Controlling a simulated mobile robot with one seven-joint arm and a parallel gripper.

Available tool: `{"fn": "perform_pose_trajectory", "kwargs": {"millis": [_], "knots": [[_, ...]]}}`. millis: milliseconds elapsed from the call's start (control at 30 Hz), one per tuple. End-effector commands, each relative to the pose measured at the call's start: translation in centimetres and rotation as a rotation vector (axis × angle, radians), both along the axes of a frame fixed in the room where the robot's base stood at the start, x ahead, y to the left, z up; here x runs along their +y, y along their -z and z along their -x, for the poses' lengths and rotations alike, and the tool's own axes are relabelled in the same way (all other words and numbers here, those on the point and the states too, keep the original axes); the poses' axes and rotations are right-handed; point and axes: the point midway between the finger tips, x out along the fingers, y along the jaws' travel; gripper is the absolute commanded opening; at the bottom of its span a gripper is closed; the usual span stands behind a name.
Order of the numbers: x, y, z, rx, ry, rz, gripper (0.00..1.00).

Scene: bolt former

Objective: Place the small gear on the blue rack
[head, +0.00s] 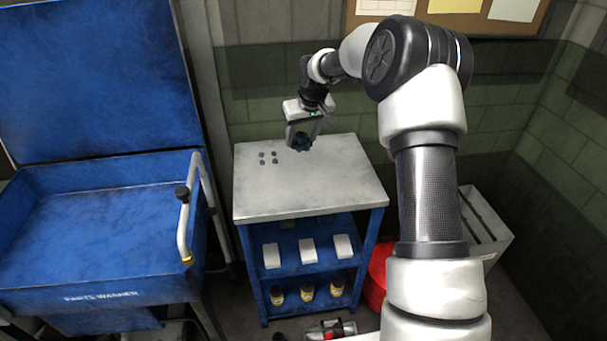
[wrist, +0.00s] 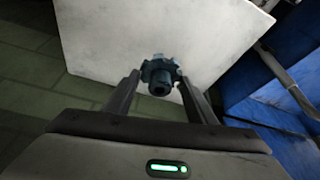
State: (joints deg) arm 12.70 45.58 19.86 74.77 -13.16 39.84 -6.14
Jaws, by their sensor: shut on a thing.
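The small gear (wrist: 160,74) is dark blue-grey with teeth and a central hub. It sits between the fingertips of my gripper (wrist: 158,86) in the wrist view. In the head view my gripper (head: 303,138) is shut on the gear (head: 300,143), over the back part of the rack's top. I cannot tell whether the gear touches the top. The blue rack (head: 377,225) has a pale grey top (head: 310,185) and lower shelves. The rack's top also shows behind the gear in the wrist view (wrist: 110,35).
White boxes (head: 308,250) and yellow-labelled jars (head: 307,291) stand on the lower shelves. A blue parts washer (head: 100,220) stands left; a red container (head: 377,275) and a grey bin (head: 487,225) stand right. The top's front is clear.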

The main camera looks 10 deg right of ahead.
Motion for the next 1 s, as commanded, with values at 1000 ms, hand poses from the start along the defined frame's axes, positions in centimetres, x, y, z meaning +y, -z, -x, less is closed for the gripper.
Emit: {"fn": "perform_pose_trajectory", "kwargs": {"millis": [1000], "knots": [[-1.7,12.1,-5.6,0.001,-0.027,0.002,0.08]]}}
